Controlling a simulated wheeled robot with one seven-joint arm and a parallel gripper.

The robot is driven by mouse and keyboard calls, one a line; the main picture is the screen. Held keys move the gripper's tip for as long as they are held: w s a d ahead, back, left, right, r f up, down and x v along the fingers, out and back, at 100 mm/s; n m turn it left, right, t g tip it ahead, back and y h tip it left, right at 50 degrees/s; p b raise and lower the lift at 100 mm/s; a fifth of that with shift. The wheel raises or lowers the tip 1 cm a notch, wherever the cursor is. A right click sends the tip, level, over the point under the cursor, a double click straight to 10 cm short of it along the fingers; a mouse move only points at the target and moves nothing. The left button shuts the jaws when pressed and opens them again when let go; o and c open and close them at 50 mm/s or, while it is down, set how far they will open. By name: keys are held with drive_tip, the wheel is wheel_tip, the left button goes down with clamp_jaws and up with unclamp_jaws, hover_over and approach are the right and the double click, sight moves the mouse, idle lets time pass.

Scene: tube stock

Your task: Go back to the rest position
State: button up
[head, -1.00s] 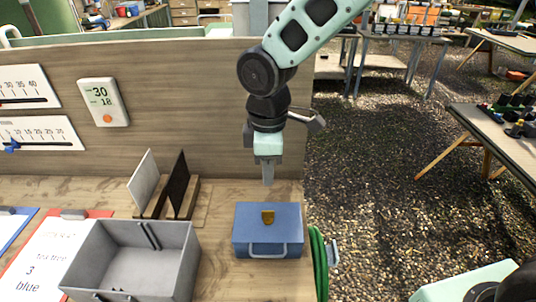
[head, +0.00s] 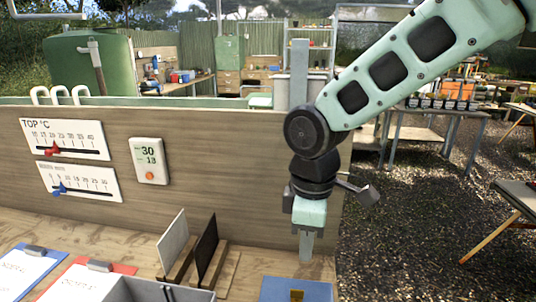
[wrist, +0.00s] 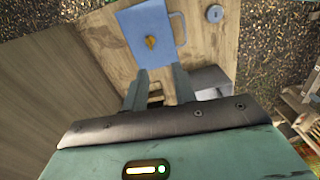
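My gripper (head: 306,248) hangs from my arm, fingers pointing down, above the wooden bench near its right end. In the wrist view, the two fingers of my gripper (wrist: 159,80) stand apart with nothing held between them. The blue box (head: 296,289), with a gold latch, lies below the fingertips in the head view and is cut off by the bottom edge. In the wrist view the whole lid of the blue box (wrist: 148,36) and its handle show, beyond the fingertips and apart from them.
A grey bin (head: 160,290) stands on the bench, left of the box. A white panel (head: 173,242) and a black panel (head: 206,248) stand upright in wooden holders. A wooden back wall (head: 240,160) carries gauges. Clipboards lie at left.

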drive_tip(key=s+d+f+m+b, duration=0.1)
drive_tip(key=s+d+m, duration=0.1)
drive_tip(key=s, duration=0.6)
drive_tip(key=s+d+f+m+b, duration=0.1)
drive_tip(key=s+d+m, duration=0.2)
drive_tip(key=s+m, duration=0.2)
drive_tip(key=s, duration=0.3)
drive_tip(key=shift+s+d+f+y, duration=0.25)
drive_tip(key=shift+s+f+y, duration=0.05)
drive_tip(key=shift+s+f, duration=0.05)
